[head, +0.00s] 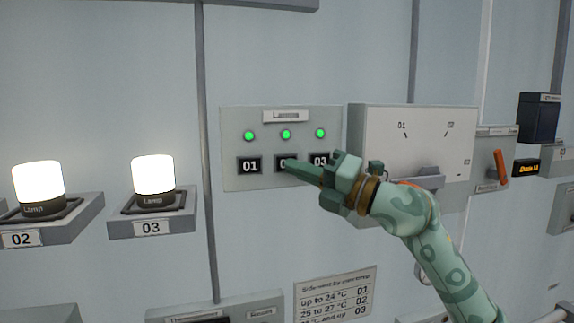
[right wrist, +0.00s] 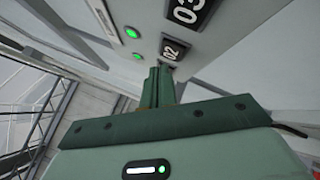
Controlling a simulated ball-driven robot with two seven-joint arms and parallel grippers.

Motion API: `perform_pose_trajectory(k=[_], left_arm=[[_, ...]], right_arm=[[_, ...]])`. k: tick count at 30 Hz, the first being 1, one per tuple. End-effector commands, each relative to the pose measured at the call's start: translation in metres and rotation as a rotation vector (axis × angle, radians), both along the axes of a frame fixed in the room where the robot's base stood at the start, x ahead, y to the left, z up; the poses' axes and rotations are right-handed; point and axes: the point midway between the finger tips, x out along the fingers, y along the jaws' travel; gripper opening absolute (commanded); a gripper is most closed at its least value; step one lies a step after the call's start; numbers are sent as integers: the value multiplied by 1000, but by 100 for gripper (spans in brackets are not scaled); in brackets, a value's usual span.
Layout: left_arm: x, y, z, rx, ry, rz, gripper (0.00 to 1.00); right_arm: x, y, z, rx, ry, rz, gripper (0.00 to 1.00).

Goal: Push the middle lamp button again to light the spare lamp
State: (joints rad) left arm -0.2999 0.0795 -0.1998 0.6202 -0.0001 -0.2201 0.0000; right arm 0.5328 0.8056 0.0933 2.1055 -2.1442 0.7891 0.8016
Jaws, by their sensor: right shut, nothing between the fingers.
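The grey lamp panel (head: 233,119) on the wall bears three black buttons in a row, with a lit green light above each. The middle button (head: 283,165) is partly hidden by my right gripper (head: 290,165). That gripper is shut and empty, and its tips are at the middle button; I cannot tell if they touch it. In the right wrist view the shut fingers (right wrist: 157,84) end close to the button marked 02 (right wrist: 173,49). Lamp 02 (head: 38,180) and lamp 03 (head: 153,175) glow white at the left. My left gripper is not in view.
Button 01 (head: 249,166) and button 03 (head: 319,159) flank the middle one. A white box (head: 420,125) stands out from the wall right of the panel, behind my right arm. An orange lever (head: 500,166) is farther right. A printed notice (head: 335,294) hangs below.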

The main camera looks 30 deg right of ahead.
Motion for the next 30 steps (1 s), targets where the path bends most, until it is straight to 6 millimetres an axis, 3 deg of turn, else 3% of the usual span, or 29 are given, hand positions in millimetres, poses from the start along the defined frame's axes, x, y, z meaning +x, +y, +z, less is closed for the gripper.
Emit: perform_pose_trajectory(k=[13, 30], left_arm=[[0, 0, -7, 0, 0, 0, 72], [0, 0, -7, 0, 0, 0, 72]], right_arm=[[-49, 12, -1, -2, -1, 0, 0], [-53, 13, -1, 0, 0, 1, 0]])
